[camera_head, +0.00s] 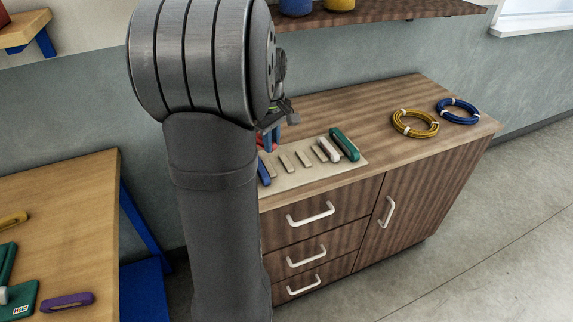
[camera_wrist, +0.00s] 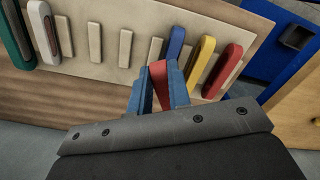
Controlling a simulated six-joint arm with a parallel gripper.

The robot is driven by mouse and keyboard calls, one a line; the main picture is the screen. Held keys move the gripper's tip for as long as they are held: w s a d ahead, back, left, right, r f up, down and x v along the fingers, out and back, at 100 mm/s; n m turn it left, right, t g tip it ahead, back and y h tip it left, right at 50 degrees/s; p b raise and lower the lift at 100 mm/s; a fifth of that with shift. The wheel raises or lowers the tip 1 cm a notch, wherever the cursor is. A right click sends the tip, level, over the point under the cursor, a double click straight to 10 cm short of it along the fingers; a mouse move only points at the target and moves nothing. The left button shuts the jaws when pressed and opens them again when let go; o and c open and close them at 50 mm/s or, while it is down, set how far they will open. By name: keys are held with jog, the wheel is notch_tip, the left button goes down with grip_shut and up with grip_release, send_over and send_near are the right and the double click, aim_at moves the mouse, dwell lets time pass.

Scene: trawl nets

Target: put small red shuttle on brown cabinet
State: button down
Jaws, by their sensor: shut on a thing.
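The brown cabinet (camera_head: 372,115) has a wooden top, white-handled drawers and a door. A pale board (camera_head: 300,178) lies on it and also shows in the wrist view (camera_wrist: 112,16). My gripper (camera_wrist: 159,86) has blue fingers shut on a small red shuttle (camera_wrist: 160,84), seen nearly end-on between them. In the head view my gripper (camera_head: 271,139) is mostly hidden behind my arm, over the board's left part. I cannot tell whether the held shuttle touches the board. Another red shuttle (camera_wrist: 222,72) lies on the board at the right in the wrist view.
On the board lie a blue shuttle (camera_wrist: 175,46), a yellow shuttle (camera_wrist: 199,62), a white shuttle (camera_head: 329,150) and a green shuttle (camera_head: 344,145), with several small blocks between. Yellow (camera_head: 415,123) and blue (camera_head: 458,111) coils lie at the cabinet's right. A shelf (camera_head: 380,12) hangs above.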

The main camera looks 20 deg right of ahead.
jog(key=s+d+m, duration=0.6)
jog(key=s+d, duration=0.7)
jog(key=s, duration=0.1)
send_over(306, 178)
notch_tip(306, 178, down, 6)
jog(key=shift+s+a+f, duration=0.1)
jog(key=shift+f, duration=2.1)
jog(key=shift+f, duration=0.1)
jog(key=c, duration=1.3)
grip_release()
jog(key=shift+c, duration=0.2)
notch_tip(306, 178, up, 12)
